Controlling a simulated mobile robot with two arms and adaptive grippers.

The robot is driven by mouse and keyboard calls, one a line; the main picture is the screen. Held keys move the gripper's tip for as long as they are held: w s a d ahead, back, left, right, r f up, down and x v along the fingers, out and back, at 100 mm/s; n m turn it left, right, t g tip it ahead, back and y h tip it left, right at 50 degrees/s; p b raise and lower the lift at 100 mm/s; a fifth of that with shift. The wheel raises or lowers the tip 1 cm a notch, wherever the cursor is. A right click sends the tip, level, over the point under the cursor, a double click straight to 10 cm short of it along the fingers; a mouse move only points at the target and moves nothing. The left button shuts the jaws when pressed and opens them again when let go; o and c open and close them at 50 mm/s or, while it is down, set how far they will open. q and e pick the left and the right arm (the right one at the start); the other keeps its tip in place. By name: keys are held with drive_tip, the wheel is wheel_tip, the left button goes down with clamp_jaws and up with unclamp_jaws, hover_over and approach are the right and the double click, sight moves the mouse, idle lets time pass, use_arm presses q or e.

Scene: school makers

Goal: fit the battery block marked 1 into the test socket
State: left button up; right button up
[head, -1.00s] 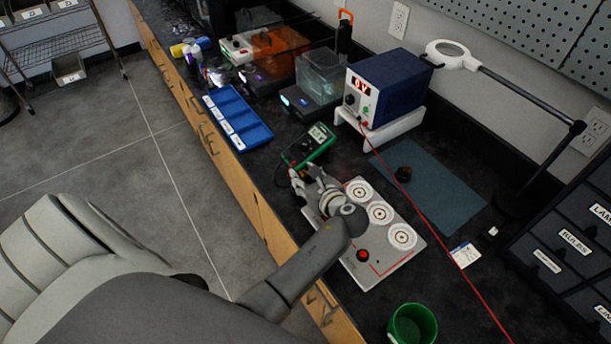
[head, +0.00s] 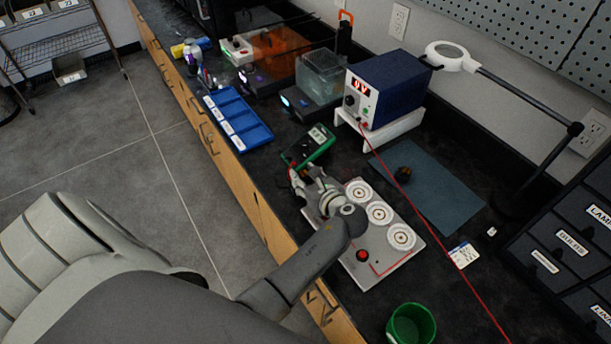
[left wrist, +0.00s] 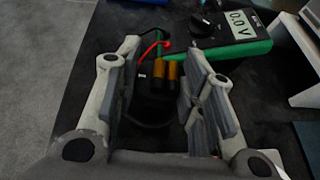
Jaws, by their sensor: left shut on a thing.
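My left gripper (head: 302,184) is over the dark bench, just in front of the green multimeter (head: 308,146). In the left wrist view, a dark block with copper-coloured cells (left wrist: 168,76) sits between the fingers of my left gripper (left wrist: 160,98), which is shut on it. A small white mark shows on the block, too small to read. Red and black leads run beside it towards the multimeter (left wrist: 238,28), which reads 0.0 V. I cannot make out the test socket apart from the block and leads. The block is hidden in the head view. My right gripper is not in view.
A white board with round pads (head: 376,278) lies under and beside my left forearm. A blue tray (head: 250,138), power supply (head: 384,88), teal mat (head: 445,190) and green cup (head: 411,325) stand around. A red lead (head: 455,258) crosses the bench.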

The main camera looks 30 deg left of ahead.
sight(307, 182)
use_arm(q)
drive_tip(key=shift+f+b, duration=0.35)
drive_tip(key=shift+f, duration=0.45)
idle(0.5)
drive_tip(key=o, duration=0.8)
drive_tip(key=shift+s+d, duration=0.1)
drive_tip(key=shift+s+d+r+p, duration=0.3)
drive_tip(key=shift+d+p, duration=0.2)
drive_tip(key=shift+p, duration=0.2)
drive_tip(key=shift+p+v, duration=1.35)
drive_tip(key=shift+v, duration=0.7)
drive_tip(key=shift+p+v, duration=1.4)
drive_tip(key=shift+v, duration=0.9)
drive_tip(key=shift+s+d+r, duration=0.1)
drive_tip(key=shift+s+d, duration=0.1)
drive_tip(key=shift+d, duration=0.2)
